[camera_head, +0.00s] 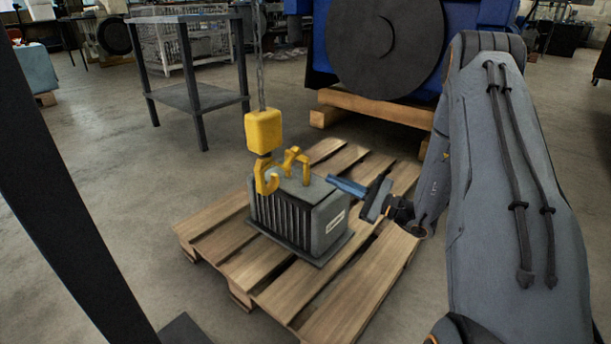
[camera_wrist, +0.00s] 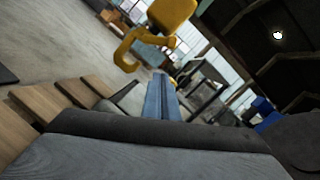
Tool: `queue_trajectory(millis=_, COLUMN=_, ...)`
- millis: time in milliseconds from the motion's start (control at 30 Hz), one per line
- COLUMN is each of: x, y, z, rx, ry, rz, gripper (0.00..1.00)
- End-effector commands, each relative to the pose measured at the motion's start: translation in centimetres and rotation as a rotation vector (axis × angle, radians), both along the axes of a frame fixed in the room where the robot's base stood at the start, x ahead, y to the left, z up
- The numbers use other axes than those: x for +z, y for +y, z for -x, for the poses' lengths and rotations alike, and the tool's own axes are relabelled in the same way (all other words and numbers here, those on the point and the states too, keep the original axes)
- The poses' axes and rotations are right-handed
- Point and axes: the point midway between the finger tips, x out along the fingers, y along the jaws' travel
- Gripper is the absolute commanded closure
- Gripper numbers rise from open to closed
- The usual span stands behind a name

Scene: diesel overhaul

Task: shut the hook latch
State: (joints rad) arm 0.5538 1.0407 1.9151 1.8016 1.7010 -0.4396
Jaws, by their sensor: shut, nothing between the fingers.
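The yellow hook (camera_head: 265,178) hangs from a yellow block (camera_head: 263,131) on a chain. In the head view it overlaps the left side of the yellow lifting eye (camera_head: 293,160) on the grey finned unit (camera_head: 312,215). The wrist view shows the hook (camera_wrist: 126,52) and its block (camera_wrist: 172,13) ahead of my fingers. I cannot make out the latch or its position. My gripper (camera_head: 333,182) has blue fingers, shut and empty. It is at the right of the unit's top, apart from the hook. The fingers (camera_wrist: 161,80) also show in the wrist view.
The unit stands on a wooden pallet (camera_head: 210,223). A big blue machine (camera_head: 461,20) with a dark round disc stands behind on timber blocks. A dark metal table (camera_head: 196,97) stands at the back left. The floor left of the pallet is clear.

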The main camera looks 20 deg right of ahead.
Motion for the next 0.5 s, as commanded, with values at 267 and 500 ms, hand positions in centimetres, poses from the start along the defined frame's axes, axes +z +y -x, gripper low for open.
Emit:
queue_trajectory(millis=267, x=-1.09, y=-1.45, z=-0.71, rx=-0.046, ry=-0.024, rz=-0.021, gripper=1.0)
queue_trajectory(millis=500, x=-1.03, y=-1.34, z=-0.73, rx=-0.045, ry=-0.022, rz=-0.02, gripper=1.0)
